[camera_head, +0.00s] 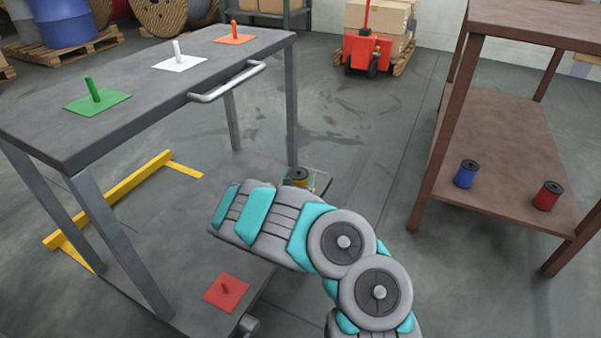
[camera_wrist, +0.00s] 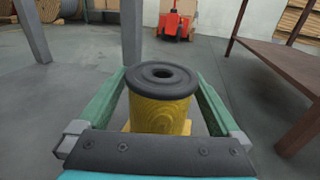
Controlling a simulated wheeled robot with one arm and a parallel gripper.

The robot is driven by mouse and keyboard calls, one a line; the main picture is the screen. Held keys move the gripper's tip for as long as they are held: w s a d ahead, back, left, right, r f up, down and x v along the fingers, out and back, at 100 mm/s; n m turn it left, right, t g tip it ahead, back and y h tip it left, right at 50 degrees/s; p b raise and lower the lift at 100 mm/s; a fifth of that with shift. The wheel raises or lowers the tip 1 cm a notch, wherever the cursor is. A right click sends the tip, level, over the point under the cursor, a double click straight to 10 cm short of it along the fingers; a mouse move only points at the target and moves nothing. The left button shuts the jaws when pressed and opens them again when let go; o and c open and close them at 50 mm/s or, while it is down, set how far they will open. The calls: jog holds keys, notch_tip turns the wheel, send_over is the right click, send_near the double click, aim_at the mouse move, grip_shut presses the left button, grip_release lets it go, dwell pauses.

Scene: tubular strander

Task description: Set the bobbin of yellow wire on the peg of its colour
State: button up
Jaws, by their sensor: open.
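The bobbin of yellow wire (camera_wrist: 160,110) stands upright in the wrist view, its black top flange and centre hole facing up. My gripper (camera_wrist: 160,76) is open, with one green finger on each side of the bobbin. Yellow edges of a flat plate (camera_wrist: 127,126) show at the bobbin's base; whether a peg is inside the bobbin is hidden. In the head view the bobbin (camera_head: 298,178) is partly hidden behind my arm, at the far right end of the grey cart's lower shelf (camera_head: 185,250).
Green (camera_head: 94,90), white (camera_head: 178,55) and orange (camera_head: 234,33) pegs stand on the cart's top. A red peg (camera_head: 226,286) is on its lower shelf. Blue (camera_head: 466,174) and red (camera_head: 547,196) bobbins stand on the brown table's lower shelf. Floor between cart and table is clear.

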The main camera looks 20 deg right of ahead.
aim_at(297, 184)
jog(key=shift+p+v, duration=0.6)
jog(key=shift+v, duration=2.6)
jog(key=shift+r, duration=0.15)
